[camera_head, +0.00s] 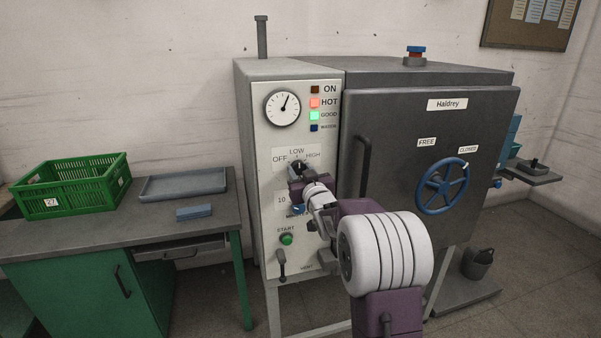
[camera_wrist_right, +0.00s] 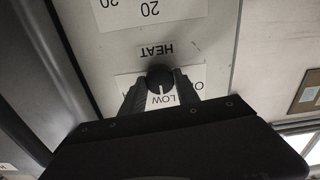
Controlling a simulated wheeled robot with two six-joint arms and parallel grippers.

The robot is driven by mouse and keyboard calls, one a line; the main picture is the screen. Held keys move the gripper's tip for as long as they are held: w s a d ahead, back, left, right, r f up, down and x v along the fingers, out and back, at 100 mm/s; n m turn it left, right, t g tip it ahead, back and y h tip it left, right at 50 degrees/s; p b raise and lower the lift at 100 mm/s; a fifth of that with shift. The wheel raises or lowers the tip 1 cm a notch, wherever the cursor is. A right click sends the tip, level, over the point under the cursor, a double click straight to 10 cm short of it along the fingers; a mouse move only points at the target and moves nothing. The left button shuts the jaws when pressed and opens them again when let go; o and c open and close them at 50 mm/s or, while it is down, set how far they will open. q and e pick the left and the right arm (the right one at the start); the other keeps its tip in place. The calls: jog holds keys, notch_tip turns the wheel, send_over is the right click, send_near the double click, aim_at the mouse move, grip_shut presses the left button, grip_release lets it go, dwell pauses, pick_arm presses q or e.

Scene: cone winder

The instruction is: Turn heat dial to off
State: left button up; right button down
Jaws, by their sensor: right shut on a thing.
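The heat dial (camera_head: 297,163) is a dark round knob on the pale control panel, under the OFF, LOW and HIGH marks. In the right wrist view, which is upside down, the heat dial (camera_wrist_right: 160,76) has a white pointer line directed at LOW. My right gripper (camera_head: 299,170) is at the dial and partly covers it. In the wrist view, the right gripper (camera_wrist_right: 161,88) has one finger on each side of the knob, shut on it. The OFF label is partly hidden by a finger there. My left gripper is not in view.
The panel has a gauge (camera_head: 282,108), lit HOT (camera_head: 314,103) and GOOD (camera_head: 314,115) lamps and a green START button (camera_head: 287,239). A door with a blue handwheel (camera_head: 443,186) is to the right. A bench with a green crate (camera_head: 70,187) stands left.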

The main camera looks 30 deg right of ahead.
jog(key=shift+f+n+b, duration=0.25)
jog(key=shift+n+b, duration=0.75)
jog(key=shift+b, duration=0.2)
jog(key=n+b, duration=0.3)
jog(key=shift+n, duration=0.3)
jog(key=n+b, duration=0.3)
jog(key=n, duration=0.1)
jog(key=shift+r+n+b, duration=0.2)
jog(key=shift+n+b, duration=0.5)
jog(key=shift+n, duration=0.5)
jog(key=c, duration=0.9)
grip_release()
